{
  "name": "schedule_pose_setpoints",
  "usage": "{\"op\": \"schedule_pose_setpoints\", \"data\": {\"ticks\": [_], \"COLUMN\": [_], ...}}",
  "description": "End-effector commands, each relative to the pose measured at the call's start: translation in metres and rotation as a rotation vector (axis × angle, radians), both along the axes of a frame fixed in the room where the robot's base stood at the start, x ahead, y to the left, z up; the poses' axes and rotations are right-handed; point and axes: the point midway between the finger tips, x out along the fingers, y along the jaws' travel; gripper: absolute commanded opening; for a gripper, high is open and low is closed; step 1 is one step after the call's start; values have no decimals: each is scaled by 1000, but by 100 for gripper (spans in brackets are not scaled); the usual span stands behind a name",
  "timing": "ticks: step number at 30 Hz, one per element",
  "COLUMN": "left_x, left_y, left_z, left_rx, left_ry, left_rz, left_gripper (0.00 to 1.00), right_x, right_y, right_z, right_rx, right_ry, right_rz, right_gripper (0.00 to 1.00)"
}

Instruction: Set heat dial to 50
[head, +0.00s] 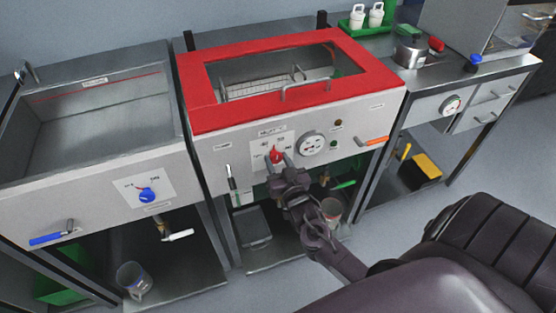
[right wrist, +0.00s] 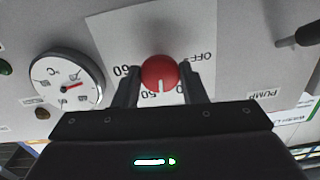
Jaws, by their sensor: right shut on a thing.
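The red heat dial (head: 276,155) sits on a white label plate on the front panel of the red-lidded tank. My right gripper (head: 279,166) is shut on it from the front. In the right wrist view the red dial (right wrist: 160,73) is between the two dark fingers of my right gripper (right wrist: 162,88). Its white pointer line points down in the picture, close to the mark 50. The mark 60 shows left of the dial and OFF at the upper right; a mark behind the right finger is partly hidden. My left gripper is not in view.
A round temperature gauge (right wrist: 68,82) is beside the dial; it also shows in the head view (head: 311,144). A black-handled pump lever (head: 231,178) is left of the dial. A blue dial (head: 148,195) is on the left sink unit. An orange handle (head: 372,141) sticks out at right.

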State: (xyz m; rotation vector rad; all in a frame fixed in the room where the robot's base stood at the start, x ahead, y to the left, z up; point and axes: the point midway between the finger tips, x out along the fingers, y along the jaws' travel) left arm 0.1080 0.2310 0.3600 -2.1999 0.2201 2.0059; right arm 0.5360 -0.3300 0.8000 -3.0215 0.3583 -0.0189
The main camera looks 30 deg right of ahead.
Motion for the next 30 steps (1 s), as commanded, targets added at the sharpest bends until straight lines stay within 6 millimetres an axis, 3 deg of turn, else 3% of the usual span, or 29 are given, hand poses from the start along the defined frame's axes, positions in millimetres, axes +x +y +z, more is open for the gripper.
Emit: {"op": "schedule_pose_setpoints", "data": {"ticks": [15, 30], "left_x": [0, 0], "left_y": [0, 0], "left_z": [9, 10], "left_rx": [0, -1], "left_ry": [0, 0], "left_rz": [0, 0], "left_gripper": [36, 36], "right_x": [0, 0], "right_y": [0, 0], "right_z": [-1, -1], "right_rx": [345, 415], "right_ry": [-80, -97], "right_rz": [0, 1], "right_gripper": [15, 15]}}
